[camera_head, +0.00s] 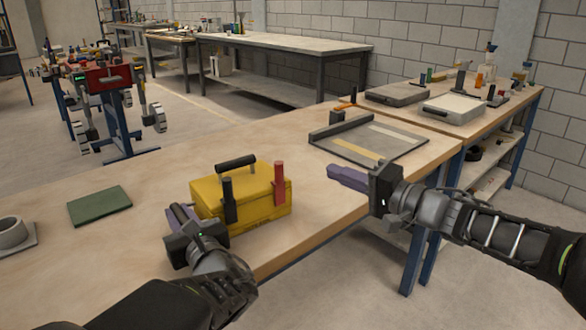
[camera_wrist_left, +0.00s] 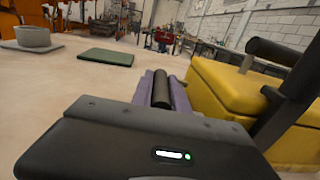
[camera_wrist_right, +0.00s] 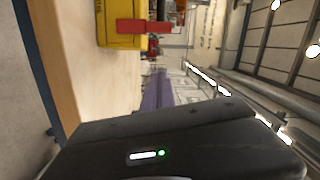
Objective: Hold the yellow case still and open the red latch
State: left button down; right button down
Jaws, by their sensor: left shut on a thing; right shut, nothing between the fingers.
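The yellow case (camera_head: 262,204) stands on the workbench and has a black top handle (camera_head: 236,161). The red latch (camera_head: 279,184) stands upright at its right front; a black latch (camera_head: 230,201) is at its left front. My left gripper (camera_head: 179,214) is at the case's left side. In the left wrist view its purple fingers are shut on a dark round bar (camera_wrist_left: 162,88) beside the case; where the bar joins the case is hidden. My right gripper (camera_head: 346,178) is shut and empty, right of the red latch and apart from it. The latch also shows in the right wrist view (camera_wrist_right: 143,26).
A green mat (camera_head: 100,205) and a grey ring on a plate (camera_head: 14,236) lie left of the case. A grey framed board (camera_head: 368,141) lies on the bench behind my right gripper. The bench's front edge runs just before the case.

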aim_at(279, 181)
jog(key=m, duration=0.2)
jog(key=shift+s+a+m, duration=0.2)
jog(key=shift+s+m, duration=0.05)
jog(key=shift+m, duration=0.15)
jog(key=x, duration=1)
jog(key=s, duration=0.1)
jog(key=s+a, duration=0.1)
jog(key=s, duration=0.2)
jog(key=shift+a, duration=0.35)
